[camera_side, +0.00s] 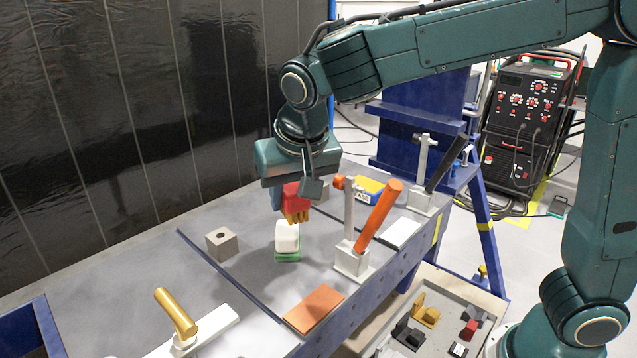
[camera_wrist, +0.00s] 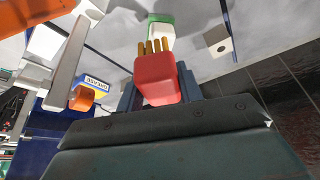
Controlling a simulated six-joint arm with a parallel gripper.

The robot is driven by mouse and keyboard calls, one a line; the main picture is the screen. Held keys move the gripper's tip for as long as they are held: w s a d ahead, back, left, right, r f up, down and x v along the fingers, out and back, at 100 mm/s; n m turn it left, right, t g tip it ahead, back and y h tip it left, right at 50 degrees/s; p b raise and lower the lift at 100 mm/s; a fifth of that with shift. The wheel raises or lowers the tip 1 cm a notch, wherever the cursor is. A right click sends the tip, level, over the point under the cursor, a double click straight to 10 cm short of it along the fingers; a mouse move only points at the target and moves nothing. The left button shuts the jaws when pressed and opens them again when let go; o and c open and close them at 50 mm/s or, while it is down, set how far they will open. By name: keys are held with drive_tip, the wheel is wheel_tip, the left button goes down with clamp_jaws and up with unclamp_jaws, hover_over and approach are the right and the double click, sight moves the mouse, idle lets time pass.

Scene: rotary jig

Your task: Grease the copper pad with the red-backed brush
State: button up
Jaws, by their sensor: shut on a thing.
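The red-backed brush (camera_side: 292,196) has a red block back and yellow-brown bristles that point down in the side view. My gripper (camera_side: 286,198) is shut on its red back and holds it above the bench, clear of the surface. In the wrist view, the brush (camera_wrist: 155,80) sits between the dark fingers of my gripper (camera_wrist: 157,92). The copper pad (camera_side: 314,309) lies flat near the bench's front edge, lower right of the brush and apart from it. A blue and yellow box (camera_side: 368,187) stands behind the orange-handled clamp; its label (camera_wrist: 96,81) shows in the wrist view, partly readable.
A white block on a green base (camera_side: 287,240) stands just below the brush. A grey block with a hole (camera_side: 222,243) is to its left. The orange-handled clamp (camera_side: 376,217) rises close on the right. A gold-handled clamp (camera_side: 175,314) is at front left. A parts tray (camera_side: 462,318) sits below the bench.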

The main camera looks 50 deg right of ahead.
drive_tip(key=s+a+f+m+g+h, duration=0.1)
drive_tip(key=s+a+m, duration=0.3)
drive_tip(key=s+a, duration=0.5)
drive_tip(key=shift+s+a, duration=0.35)
drive_tip(key=shift+a, duration=0.4)
drive_tip(key=shift+f, duration=0.25)
drive_tip(key=shift+f, duration=3.85)
drive_tip(key=shift+d, duration=5)
drive_tip(key=shift+c, duration=0.4)
drive_tip(key=shift+a, duration=4.9)
drive_tip(key=shift+a+r, duration=0.15)
drive_tip(key=shift+r, duration=0.05)
wheel_tip(320, 180, up, 8)
drive_tip(key=shift+f, duration=0.15)
drive_tip(key=shift+w, duration=0.15)
